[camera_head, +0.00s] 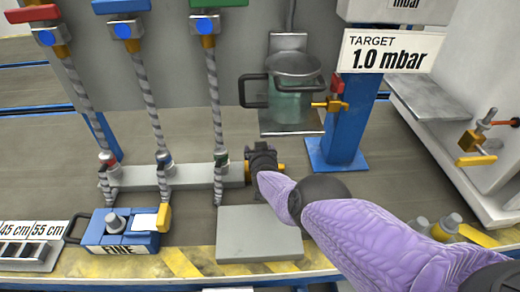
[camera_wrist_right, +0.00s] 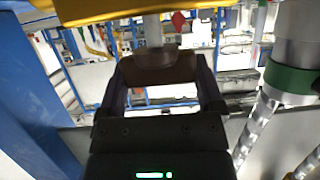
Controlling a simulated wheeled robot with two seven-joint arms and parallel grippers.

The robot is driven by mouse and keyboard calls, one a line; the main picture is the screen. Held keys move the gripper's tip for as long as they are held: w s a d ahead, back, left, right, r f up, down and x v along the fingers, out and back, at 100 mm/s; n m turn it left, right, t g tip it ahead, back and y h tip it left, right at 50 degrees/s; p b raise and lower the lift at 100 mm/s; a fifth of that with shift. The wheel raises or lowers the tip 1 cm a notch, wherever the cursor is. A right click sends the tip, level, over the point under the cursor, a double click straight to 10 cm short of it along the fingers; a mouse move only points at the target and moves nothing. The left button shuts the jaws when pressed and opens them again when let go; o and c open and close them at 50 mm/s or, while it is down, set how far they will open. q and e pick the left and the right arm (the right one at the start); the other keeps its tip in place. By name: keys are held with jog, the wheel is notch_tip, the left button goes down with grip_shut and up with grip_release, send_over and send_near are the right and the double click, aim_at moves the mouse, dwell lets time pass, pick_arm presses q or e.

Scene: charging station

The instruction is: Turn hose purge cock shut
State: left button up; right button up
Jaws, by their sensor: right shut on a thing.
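A grey manifold bar (camera_head: 135,177) lies across the bench, with three braided hoses joined to it. A yellow fitting (camera_head: 281,168) shows at its right end, partly hidden by my right gripper (camera_head: 262,152); I take it for the hose purge cock. In the right wrist view, a yellow part (camera_wrist_right: 150,8) crosses the top and a grey stem (camera_wrist_right: 152,30) runs down from it. My right gripper (camera_wrist_right: 160,75) is shut there on a dark brownish piece at the stem's end. The cock's handle angle cannot be told. My left gripper is not in view.
A blue FINE unit (camera_head: 118,232) stands front left. A grey block (camera_head: 258,232) lies just in front of my right gripper. A glass jar (camera_head: 292,95) and a blue post (camera_head: 350,130) stand behind. A green-collared hose (camera_wrist_right: 290,80) is close on the right in the wrist view.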

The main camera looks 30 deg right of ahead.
jog(key=shift+s+f+m, duration=0.1)
jog(key=shift+m, duration=0.2)
